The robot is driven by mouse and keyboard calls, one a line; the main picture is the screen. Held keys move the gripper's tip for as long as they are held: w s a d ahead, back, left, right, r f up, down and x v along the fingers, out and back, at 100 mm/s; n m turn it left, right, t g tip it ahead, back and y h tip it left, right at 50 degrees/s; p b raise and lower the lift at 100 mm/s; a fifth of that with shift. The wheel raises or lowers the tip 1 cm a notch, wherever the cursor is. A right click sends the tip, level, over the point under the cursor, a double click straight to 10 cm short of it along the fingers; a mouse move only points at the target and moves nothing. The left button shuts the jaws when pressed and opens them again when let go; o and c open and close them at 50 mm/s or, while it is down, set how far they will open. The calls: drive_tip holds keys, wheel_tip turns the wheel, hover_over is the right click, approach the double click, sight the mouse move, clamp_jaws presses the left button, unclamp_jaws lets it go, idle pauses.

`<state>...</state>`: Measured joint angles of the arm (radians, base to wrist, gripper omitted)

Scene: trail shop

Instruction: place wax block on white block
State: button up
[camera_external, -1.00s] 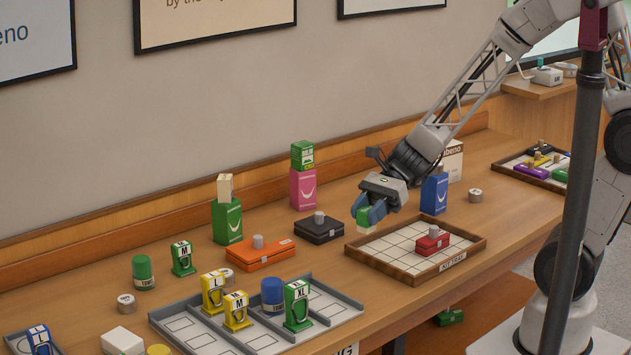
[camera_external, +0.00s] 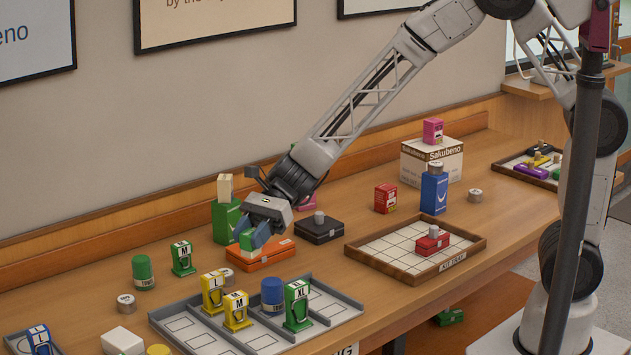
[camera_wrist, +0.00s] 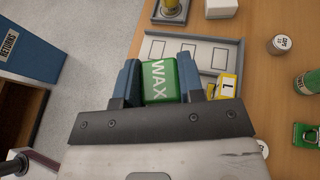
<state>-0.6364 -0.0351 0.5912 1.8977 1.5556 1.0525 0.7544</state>
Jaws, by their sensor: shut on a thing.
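The wax block (camera_external: 246,240) is green and is marked WAX in the wrist view (camera_wrist: 160,80). My gripper (camera_external: 256,236) is shut on it, with a blue finger on each side, and holds it above the table around the orange case. The fingers partly cover it in the outside view. The white block (camera_external: 122,341) lies on the table at the front left, left of the grey tray, with its top bare. It also shows at the top edge of the wrist view (camera_wrist: 221,7), partly cut off. My gripper is well apart from it.
The grey slotted tray (camera_external: 352,306) holds yellow and green lettered pieces and a blue tin. The orange case (camera_external: 270,258) and a green box (camera_external: 225,222) topped by a cream block stand near my gripper. A green tin (camera_external: 143,272) stands at left.

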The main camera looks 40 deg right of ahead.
drive_tip(key=s+a+f+n+g, duration=0.1)
drive_tip(key=a, duration=0.8)
drive_tip(key=s+a+f, duration=0.1)
drive_tip(key=a+f, duration=0.1)
drive_tip(key=a, duration=0.6)
wheel_tip(320, 180, down, 4)
drive_tip(key=shift+w+f, duration=0.15)
drive_tip(key=shift+f, duration=0.1)
drive_tip(key=shift+a, duration=0.15)
hover_over(121, 337)
drive_tip(key=shift+f, duration=0.75)
drive_tip(key=shift+f, duration=1.75)
drive_tip(key=shift+f, duration=0.15)
